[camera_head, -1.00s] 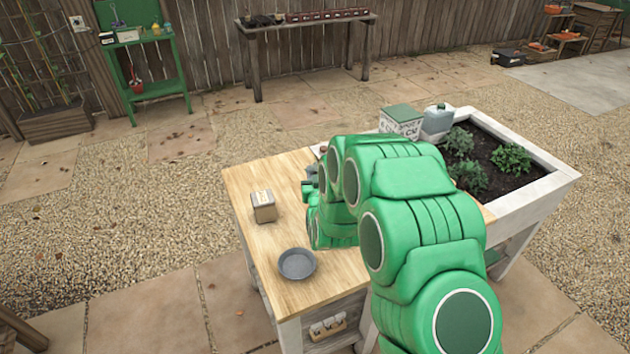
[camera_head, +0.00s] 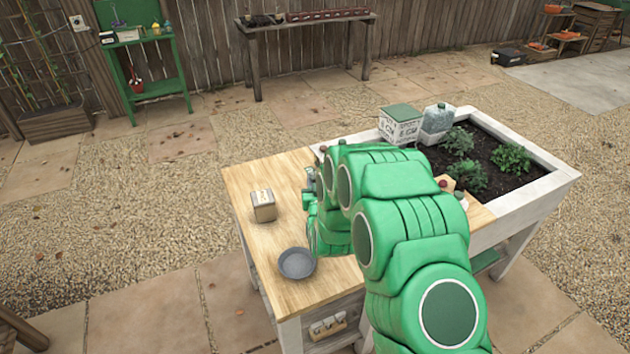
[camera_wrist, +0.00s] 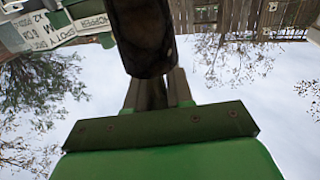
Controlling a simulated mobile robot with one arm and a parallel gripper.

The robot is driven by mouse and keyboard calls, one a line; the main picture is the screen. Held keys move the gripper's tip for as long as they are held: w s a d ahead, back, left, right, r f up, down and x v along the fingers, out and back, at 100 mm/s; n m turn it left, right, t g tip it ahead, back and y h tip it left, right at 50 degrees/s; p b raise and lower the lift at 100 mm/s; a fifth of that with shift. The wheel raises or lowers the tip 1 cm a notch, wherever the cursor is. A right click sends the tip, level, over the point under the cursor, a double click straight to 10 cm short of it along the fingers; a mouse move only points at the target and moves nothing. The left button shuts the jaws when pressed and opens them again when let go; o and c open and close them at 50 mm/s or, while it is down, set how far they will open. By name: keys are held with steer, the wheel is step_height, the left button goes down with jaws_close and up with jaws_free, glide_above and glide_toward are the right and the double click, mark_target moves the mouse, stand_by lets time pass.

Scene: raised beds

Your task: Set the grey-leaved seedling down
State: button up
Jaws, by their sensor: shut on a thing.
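In the wrist view my gripper (camera_wrist: 154,84) is shut on a dark brown, rounded thing (camera_wrist: 143,38) that looks like a pot or root ball. Its upper part runs out of the picture, and no grey leaves show, so I take it for the seedling without seeing its foliage. In the head view my green arm reaches over the wooden worktop (camera_head: 240,180) and hides most of the gripper and what it holds. A round grey dish (camera_head: 297,263) lies empty near the worktop's front edge, left of my arm. I cannot tell the held thing's height above the wood.
At right is a white-framed bed (camera_head: 556,182) with several green plants in soil. A lidded box (camera_head: 400,126) and a clear jug (camera_head: 437,122) stand at its back left corner. Bare wood lies around the tin.

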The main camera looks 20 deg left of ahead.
steer(key=shift+f, duration=0.3)
steer(key=o, duration=0.8)
steer(key=shift+s+f, duration=0.1)
steer(key=shift+f, duration=0.1)
steer(key=shift+d, duration=0.1)
steer(key=shift+r, duration=0.4)
steer(key=shift+s+d+r, duration=0.1)
steer(key=shift+s+r, duration=0.05)
steer(key=shift+s, duration=0.1)
steer(key=v, duration=0.6)
steer(key=shift+s+r, duration=0.25)
steer(key=shift+s, duration=0.1)
steer(key=shift+d, duration=0.2)
